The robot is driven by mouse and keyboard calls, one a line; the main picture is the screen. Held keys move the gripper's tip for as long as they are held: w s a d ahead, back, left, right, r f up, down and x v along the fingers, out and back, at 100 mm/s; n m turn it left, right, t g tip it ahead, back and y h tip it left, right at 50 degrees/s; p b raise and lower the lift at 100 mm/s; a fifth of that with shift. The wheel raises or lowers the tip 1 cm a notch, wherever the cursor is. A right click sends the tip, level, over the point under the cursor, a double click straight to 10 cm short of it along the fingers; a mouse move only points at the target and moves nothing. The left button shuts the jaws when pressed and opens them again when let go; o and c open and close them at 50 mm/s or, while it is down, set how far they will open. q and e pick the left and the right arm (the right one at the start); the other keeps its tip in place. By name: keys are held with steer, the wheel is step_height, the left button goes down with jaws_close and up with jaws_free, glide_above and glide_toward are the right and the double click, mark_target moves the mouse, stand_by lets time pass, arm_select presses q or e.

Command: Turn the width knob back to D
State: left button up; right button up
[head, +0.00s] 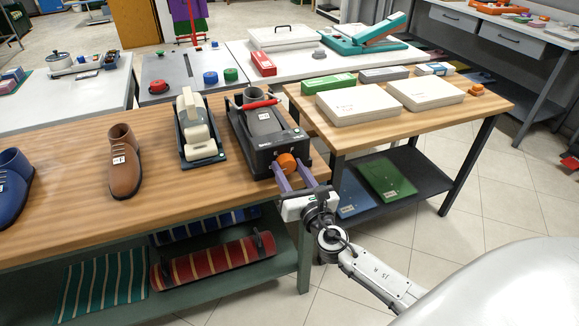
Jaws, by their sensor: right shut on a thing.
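The width knob (288,162) is an orange round knob on the front of a black shoe-stretching machine (262,159). The machine stands at the right end of the wooden table. My right gripper (291,171) comes from the lower right, and its purple fingers are shut on the knob. The letters beside the knob are too small to read for certain, so I cannot tell its setting. The knob is partly covered by the fingers. My left gripper is not in view.
A second device with a cream form (194,123) stands left of the machine. A brown shoe (123,164) and a blue shoe (14,176) are further left. White boxes (357,104) lie on the right table. Rolled striped fabric (214,264) lies on the shelf below.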

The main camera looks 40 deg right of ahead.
steer(key=shift+n, duration=0.7)
steer(key=shift+n+p, duration=0.3)
steer(key=o, duration=1)
steer(key=shift+o, duration=0.2)
steer(key=v, duration=1)
steer(key=shift+s+b, duration=0.15)
steer(key=shift+b, duration=0.25)
steer(key=shift+a, duration=0.1)
